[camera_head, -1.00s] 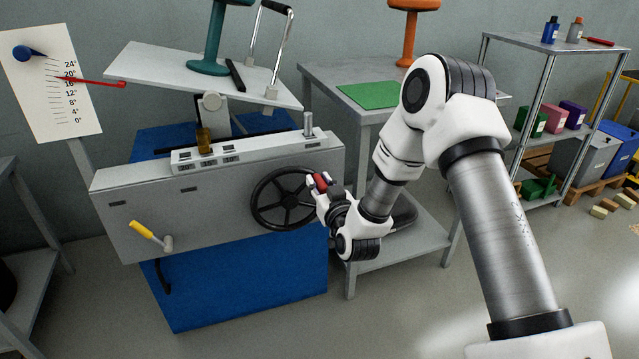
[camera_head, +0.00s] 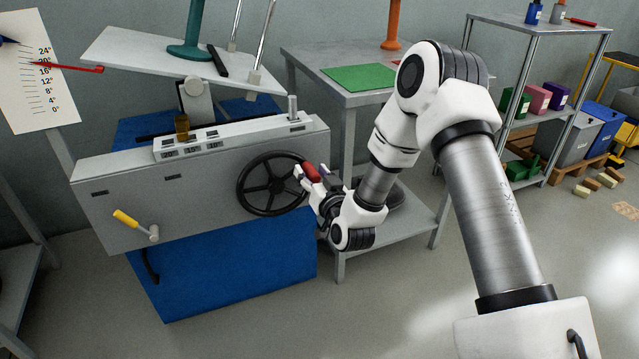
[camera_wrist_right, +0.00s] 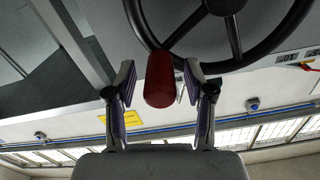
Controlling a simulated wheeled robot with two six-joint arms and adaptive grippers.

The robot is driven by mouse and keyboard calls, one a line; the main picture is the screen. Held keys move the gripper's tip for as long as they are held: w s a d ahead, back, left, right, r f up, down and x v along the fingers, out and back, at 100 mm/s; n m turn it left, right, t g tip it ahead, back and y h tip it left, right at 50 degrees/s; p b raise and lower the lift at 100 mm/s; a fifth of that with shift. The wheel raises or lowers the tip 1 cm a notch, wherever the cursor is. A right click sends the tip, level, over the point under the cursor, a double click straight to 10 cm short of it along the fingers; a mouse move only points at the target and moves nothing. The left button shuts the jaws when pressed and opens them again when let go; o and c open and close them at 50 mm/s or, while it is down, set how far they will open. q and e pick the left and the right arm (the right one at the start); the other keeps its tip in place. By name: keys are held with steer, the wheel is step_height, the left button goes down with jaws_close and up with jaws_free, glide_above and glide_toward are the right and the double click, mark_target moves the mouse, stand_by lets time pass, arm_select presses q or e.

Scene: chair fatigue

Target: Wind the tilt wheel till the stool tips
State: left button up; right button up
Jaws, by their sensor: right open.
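The black tilt wheel (camera_head: 273,184) is on the front of a grey machine. Its red knob (camera_head: 312,171) is at the rim's right side. My right gripper (camera_head: 306,175) is open at the knob. In the right wrist view the knob (camera_wrist_right: 160,82) lies between the two spread fingers (camera_wrist_right: 161,88), with a gap visible on each side. The teal stool (camera_head: 190,50) stands on the white tilted plate (camera_head: 130,55), which slopes down to the right; the stool's top is out of frame. The red pointer (camera_head: 80,67) is near 20° on the scale (camera_head: 35,90). My left gripper is not in view.
A yellow-handled crank (camera_head: 127,219) sticks out at the machine's lower left. A black bar (camera_head: 217,60) lies on the plate beside the stool. A grey table (camera_head: 310,70) with a green mat (camera_head: 360,77) stands close behind my right arm. A shelf rack (camera_head: 540,28) stands at the right.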

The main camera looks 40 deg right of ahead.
steer(key=v, duration=1.1)
steer(key=shift+d, duration=0.1)
